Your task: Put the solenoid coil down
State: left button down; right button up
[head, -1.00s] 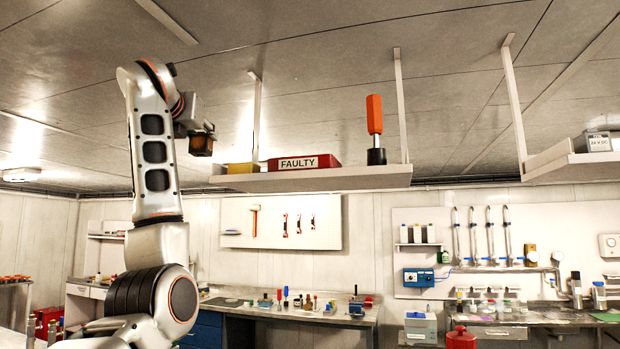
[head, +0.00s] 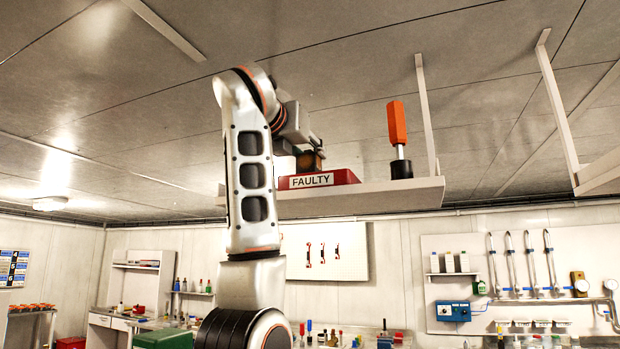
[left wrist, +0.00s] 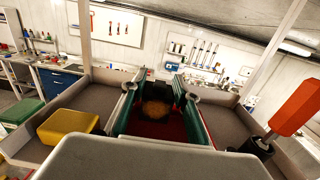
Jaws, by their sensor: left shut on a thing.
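The solenoid coil (head: 309,161), a dark block with a copper-brown face, is held in my left gripper (head: 312,147) at the overhead shelf. In the head view it is just above or at the top of the red bin (head: 345,177) labelled FAULTY; I cannot tell whether it touches. In the left wrist view the coil (left wrist: 156,109) sits between the two fingers, with the red floor of the bin (left wrist: 150,130) around and below it. My right gripper is not in view.
The hanging shelf (head: 400,196) carries an orange-handled tool (head: 398,130) in a black holder at right. Shelf hangers (head: 427,110) rise to the ceiling. Bare shelf lies between bin and tool.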

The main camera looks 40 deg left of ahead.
aim_at(306, 168)
pick_arm(q)
notch_tip(306, 168, down, 4)
jog(key=shift+b, duration=0.3)
jog(key=shift+f, duration=0.2)
jog(key=shift+d+f, duration=0.1)
jog(key=c, duration=1.6)
grip_release()
jog(key=shift+o, duration=0.2)
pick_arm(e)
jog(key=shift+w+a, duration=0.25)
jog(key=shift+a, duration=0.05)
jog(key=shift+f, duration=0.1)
